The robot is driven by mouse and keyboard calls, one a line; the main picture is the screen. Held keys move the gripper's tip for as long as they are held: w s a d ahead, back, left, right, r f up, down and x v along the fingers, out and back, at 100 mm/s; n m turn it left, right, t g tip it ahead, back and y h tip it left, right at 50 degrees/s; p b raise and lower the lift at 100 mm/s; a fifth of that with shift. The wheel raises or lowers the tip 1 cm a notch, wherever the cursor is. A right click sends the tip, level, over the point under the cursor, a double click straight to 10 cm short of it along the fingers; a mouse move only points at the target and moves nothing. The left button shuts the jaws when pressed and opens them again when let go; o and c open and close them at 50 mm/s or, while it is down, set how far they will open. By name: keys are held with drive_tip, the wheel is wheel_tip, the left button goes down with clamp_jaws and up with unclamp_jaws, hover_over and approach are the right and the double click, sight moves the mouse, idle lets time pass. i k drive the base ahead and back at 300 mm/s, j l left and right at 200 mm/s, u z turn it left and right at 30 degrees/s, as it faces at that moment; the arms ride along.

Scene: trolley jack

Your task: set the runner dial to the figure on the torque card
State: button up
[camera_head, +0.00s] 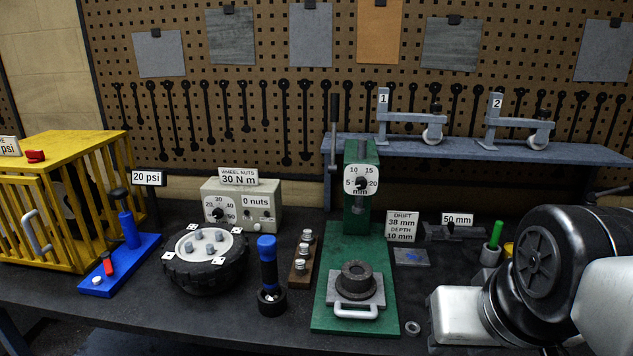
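A grey box (262,207) stands at the back of the bench, left of centre. On its front is a white dial (218,210) with a black knob and figures that include 20, 30, 40 and 50. The knob's pointer is too small to read. The torque card (238,176) on top of the box reads "WHEEL NUTS 30 N m". A display (257,202) beside the dial reads "0 nuts". A blue-and-black runner (268,262) stands upright in front of the box. My arm shows at the lower right, but my gripper's fingers are not in view.
A tyred wheel (205,276) lies in front of the box's left side, near a blue jack (122,262). A nut rack (302,260) and green press (355,322) stand right of the runner. A yellow cage (75,150) is at far left. A raised shelf (460,152) spans back right.

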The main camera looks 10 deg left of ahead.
sight(218, 212)
drive_tip(key=i+j+u, duration=0.15)
drive_tip(key=j, duration=0.4)
drive_tip(key=i+j+u, duration=0.2)
drive_tip(key=j, duration=0.3)
drive_tip(key=i+j+u, duration=0.15)
drive_tip(key=j, duration=0.35)
drive_tip(key=i+j+u, duration=0.2)
drive_tip(key=j, duration=0.3)
drive_tip(key=i+j+u, duration=0.15)
drive_tip(key=j, duration=0.3)
drive_tip(key=i+j+u, duration=0.2)
drive_tip(key=i+j, duration=0.1)
drive_tip(key=j, duration=0.1)
